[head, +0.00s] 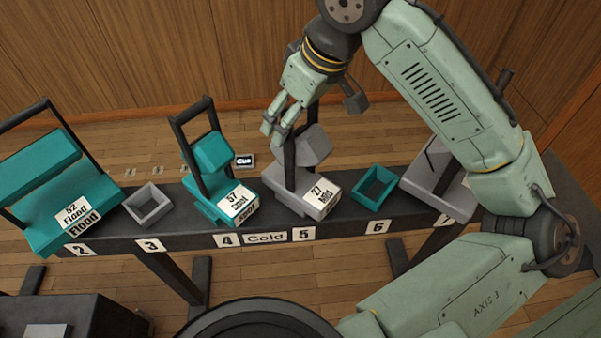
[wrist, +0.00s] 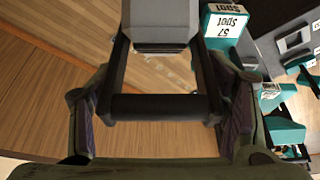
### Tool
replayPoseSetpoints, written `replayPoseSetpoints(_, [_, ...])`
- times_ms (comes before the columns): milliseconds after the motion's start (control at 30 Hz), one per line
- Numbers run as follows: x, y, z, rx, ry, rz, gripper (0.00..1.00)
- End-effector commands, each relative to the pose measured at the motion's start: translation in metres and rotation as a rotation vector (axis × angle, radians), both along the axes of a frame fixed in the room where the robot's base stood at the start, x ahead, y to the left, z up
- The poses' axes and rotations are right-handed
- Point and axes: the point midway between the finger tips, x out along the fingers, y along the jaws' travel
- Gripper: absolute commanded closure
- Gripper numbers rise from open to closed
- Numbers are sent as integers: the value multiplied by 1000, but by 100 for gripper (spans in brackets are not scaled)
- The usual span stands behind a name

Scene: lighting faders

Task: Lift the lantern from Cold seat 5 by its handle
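The grey lantern (head: 301,187) stands upright in Cold seat 5, with a white label that seems to start with 27. Its black handle (head: 289,160) rises above its grey head. In the wrist view the handle (wrist: 155,107) spans crosswise between my fingers, with the grey lantern head (wrist: 165,22) beyond it. My gripper (head: 277,131) is at the top of the handle. Its two fingers lie outside the handle's two ends, spread apart. Narrow gaps seem to show, though contact at the pads is hard to tell. The lantern's base is mostly out of the wrist view.
A teal spot lantern (head: 212,178) stands close by at seat 4. A teal open frame (head: 375,188) lies at seat 6, a grey one (head: 148,206) at seat 3. A large teal flood lantern (head: 55,190) is at seat 2. Another grey lantern (head: 437,183) stands right, partly behind my arm.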

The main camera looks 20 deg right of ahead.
Motion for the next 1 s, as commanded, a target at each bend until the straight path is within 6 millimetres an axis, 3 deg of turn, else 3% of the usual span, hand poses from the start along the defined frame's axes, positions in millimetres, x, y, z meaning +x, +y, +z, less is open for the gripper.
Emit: replayPoseSetpoints(1000, [0,0,1,-1,-3,-1,100])
